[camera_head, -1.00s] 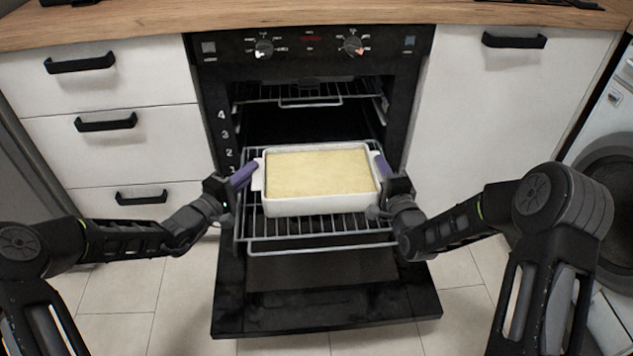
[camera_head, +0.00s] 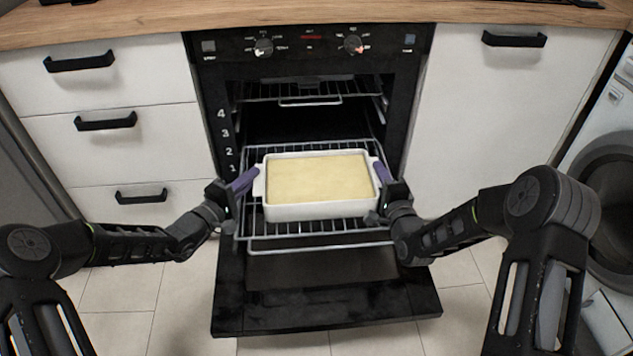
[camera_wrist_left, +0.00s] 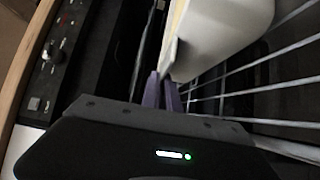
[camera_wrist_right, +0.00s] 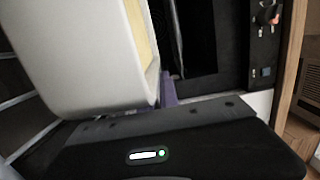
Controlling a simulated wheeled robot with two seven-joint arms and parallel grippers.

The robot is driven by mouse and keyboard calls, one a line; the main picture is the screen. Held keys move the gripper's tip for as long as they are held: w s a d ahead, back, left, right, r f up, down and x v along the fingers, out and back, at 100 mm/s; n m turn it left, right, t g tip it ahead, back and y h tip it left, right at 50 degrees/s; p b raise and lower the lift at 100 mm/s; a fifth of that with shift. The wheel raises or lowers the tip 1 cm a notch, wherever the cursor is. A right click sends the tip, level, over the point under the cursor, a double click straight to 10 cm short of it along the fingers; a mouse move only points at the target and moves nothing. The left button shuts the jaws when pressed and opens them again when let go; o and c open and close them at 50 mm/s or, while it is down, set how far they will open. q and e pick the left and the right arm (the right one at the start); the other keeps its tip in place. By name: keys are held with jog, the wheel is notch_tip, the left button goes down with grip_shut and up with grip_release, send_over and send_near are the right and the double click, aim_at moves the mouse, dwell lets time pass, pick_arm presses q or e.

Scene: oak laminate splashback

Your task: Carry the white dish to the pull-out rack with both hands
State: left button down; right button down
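The white dish (camera_head: 310,211), filled with something pale yellow, is level over the pull-out rack (camera_head: 350,238). I cannot tell whether its base touches the wires. My left gripper (camera_head: 252,176) has its purple fingers at the dish's left handle; in the left wrist view the fingers (camera_wrist_left: 165,88) close around the handle's end. My right gripper (camera_head: 381,171) is at the right handle. In the right wrist view its purple fingers (camera_wrist_right: 166,88) meet the handle beside the dish wall (camera_wrist_right: 85,60), partly hidden.
The black oven door (camera_head: 325,305) is folded down below the rack. A higher rack (camera_head: 310,93) sits inside the oven. White drawers (camera_head: 100,130) stand left, a white cabinet (camera_head: 500,120) right, and a washing machine (camera_head: 610,190) far right. The wooden worktop (camera_head: 300,15) runs above.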

pick_arm(q)
jog(key=shift+w+f, duration=0.1)
jog(key=shift+f, duration=0.5)
pick_arm(e)
jog(key=shift+w+f, duration=0.1)
jog(key=shift+f, duration=0.6)
pick_arm(q)
jog(key=c, duration=2)
grip_release()
jog(key=shift+f, duration=0.35)
pick_arm(e)
jog(key=c, duration=2)
grip_release()
jog(key=shift+f, duration=0.25)
pick_arm(q)
jog(key=o, duration=0.4)
pick_arm(e)
jog(key=o, duration=0.4)
pick_arm(q)
jog(key=shift+s+a, duration=0.1)
jog(key=shift+s, duration=0.1)
jog(key=v, duration=1.2)
jog(key=shift+w, duration=0.1)
